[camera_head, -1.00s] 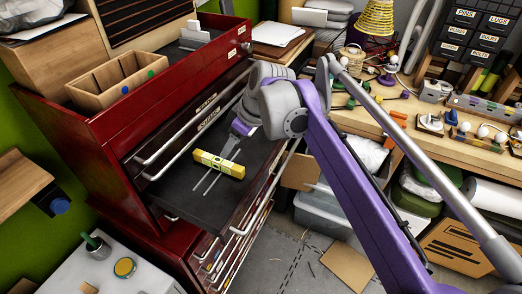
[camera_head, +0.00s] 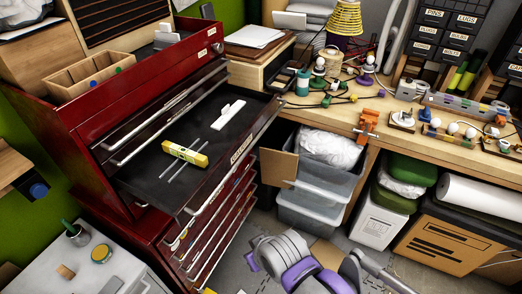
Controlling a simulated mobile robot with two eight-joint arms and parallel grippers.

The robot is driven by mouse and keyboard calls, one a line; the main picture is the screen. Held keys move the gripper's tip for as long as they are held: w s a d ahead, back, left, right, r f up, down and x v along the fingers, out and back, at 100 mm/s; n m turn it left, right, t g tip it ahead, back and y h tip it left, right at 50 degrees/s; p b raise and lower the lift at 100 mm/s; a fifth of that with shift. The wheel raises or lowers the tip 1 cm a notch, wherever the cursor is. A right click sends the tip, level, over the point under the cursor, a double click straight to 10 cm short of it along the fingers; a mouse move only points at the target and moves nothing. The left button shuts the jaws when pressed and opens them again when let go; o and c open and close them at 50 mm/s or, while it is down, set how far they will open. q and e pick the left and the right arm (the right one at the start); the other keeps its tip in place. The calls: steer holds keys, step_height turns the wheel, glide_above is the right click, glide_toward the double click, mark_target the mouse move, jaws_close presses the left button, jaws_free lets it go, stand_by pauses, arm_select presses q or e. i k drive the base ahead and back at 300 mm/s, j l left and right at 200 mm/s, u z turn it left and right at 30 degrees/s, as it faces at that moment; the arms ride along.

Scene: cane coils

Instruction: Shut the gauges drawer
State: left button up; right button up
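The open drawer (camera_head: 240,152) of the red tool chest (camera_head: 105,110) is pulled out towards the lower right, and the label on its front is too small to read surely. In its black tray lie a yellow spirit level (camera_head: 185,153), thin metal rods beside it, and a white handled item (camera_head: 228,114). A grey and purple part of my arm shows at the bottom, below and right of the drawer and apart from it in the picture. Neither gripper's fingers show.
Closed drawers with bar handles sit above and below the open one. A wooden workbench (camera_head: 345,118) with tools stands to the right, with grey bins (camera_head: 312,208) under it. A white cabinet top (camera_head: 75,265) is at the lower left.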

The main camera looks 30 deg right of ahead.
mark_target(176, 187)
steer(key=i+j+z, duration=0.1)
steer(key=z, duration=1.35)
steer(key=j, duration=0.25)
steer(key=i+j, duration=0.1)
steer(key=j, duration=0.2)
